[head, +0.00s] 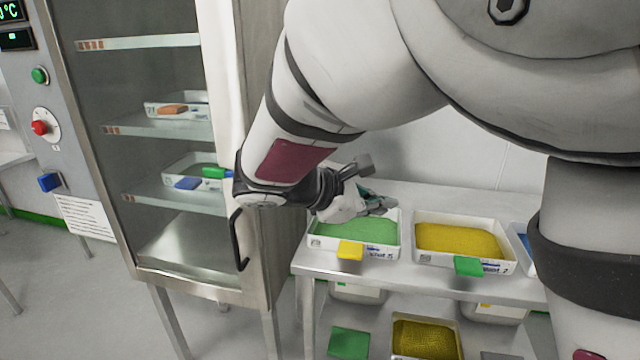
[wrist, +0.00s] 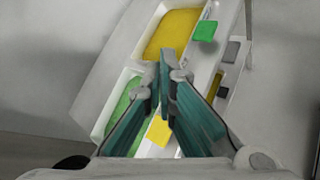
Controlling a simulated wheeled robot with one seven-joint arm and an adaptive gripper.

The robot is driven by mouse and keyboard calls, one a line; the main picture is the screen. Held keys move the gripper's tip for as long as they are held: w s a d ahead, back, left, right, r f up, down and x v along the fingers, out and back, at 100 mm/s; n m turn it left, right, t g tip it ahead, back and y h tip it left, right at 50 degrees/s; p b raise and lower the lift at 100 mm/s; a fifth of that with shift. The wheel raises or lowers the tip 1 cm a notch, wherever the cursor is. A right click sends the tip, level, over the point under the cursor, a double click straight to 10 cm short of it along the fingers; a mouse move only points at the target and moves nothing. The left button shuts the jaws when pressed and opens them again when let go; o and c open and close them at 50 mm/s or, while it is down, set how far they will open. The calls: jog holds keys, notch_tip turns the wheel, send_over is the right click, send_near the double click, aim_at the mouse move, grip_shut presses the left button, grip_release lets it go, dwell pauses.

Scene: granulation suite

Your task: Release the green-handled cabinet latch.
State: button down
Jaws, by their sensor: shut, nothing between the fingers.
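The steel cabinet (head: 262,225) with a glass door stands at the left in the head view. A small green handle (head: 214,172) shows near the right edge of its glass, close beside my arm. I cannot tell its exact mounting or its position. My gripper (head: 382,207) is to the right of the cabinet, above the tray of green granules (head: 310,241), well away from the green handle. In the wrist view my gripper (wrist: 167,62) has its teal fingers together, with nothing between them. The handle is not in the wrist view.
A black pull handle (head: 238,240) is on the cabinet front. A blue handle (head: 48,182) and red button (head: 39,127) are on the left panel. A yellow-granule tray (head: 508,267) shares the steel table (head: 417,279). My arm crosses in front of the cabinet's right side.

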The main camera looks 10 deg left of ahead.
jog(key=w+a+f+n+t+y+b, duration=0.1)
jog(key=a+f+n+t+b, duration=0.2)
jog(key=a, duration=0.7)
jog(key=w+a+f+n+t+y, duration=0.1)
jog(key=a+f+n+t, duration=0.3)
jog(key=a, duration=0.6)
jog(key=s+a+f+n+t+y+b, duration=0.1)
jog(key=s+a+f+n+t+y, duration=0.1)
jog(key=a, duration=0.6)
jog(key=s+a+f+n+t+y+b, duration=0.1)
jog(key=s+a+f+n+t+y, duration=0.1)
jog(key=a+n, duration=0.4)
jog(key=shift+s+a+n+t+y, duration=0.3)
jog(key=shift+s+a+t+y, duration=0.5)
jog(key=shift+s+a+y, duration=0.35)
jog(key=shift+h, duration=0.25)
jog(key=b+x, duration=0.1)
jog(key=x, duration=0.9)
jog(key=shift+f+b, duration=0.1)
jog(key=shift+b, duration=0.3)
notch_tip(320, 180, up, 3)
jog(key=shift+r, duration=0.55)
